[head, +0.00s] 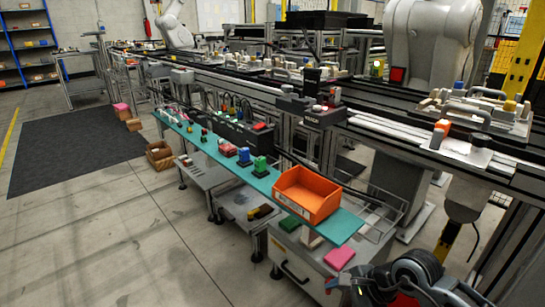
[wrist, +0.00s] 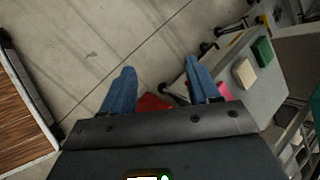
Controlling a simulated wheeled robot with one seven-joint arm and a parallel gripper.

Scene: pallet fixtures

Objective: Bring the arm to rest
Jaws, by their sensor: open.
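My gripper (wrist: 161,72) shows in the wrist view with its two blue fingers spread wide apart. Bare grey floor lies beyond the fingertips and nothing is held. A red thing (wrist: 153,103) shows behind the gap between the fingers, partly hidden by the gripper body; I cannot tell what it is. In the head view, my dark arm is at the bottom right corner, in front of the grey cart. Part of my gripper shows there as a small blue piece, and most of it is hidden or out of frame.
A grey cart (head: 297,268) stands close to my arm, with a pink block (head: 339,257) on top. Above it, a teal shelf (head: 340,227) carries an orange bin (head: 306,193). A conveyor line runs behind. Open floor (head: 120,235) lies left, with a dark mat (head: 70,148).

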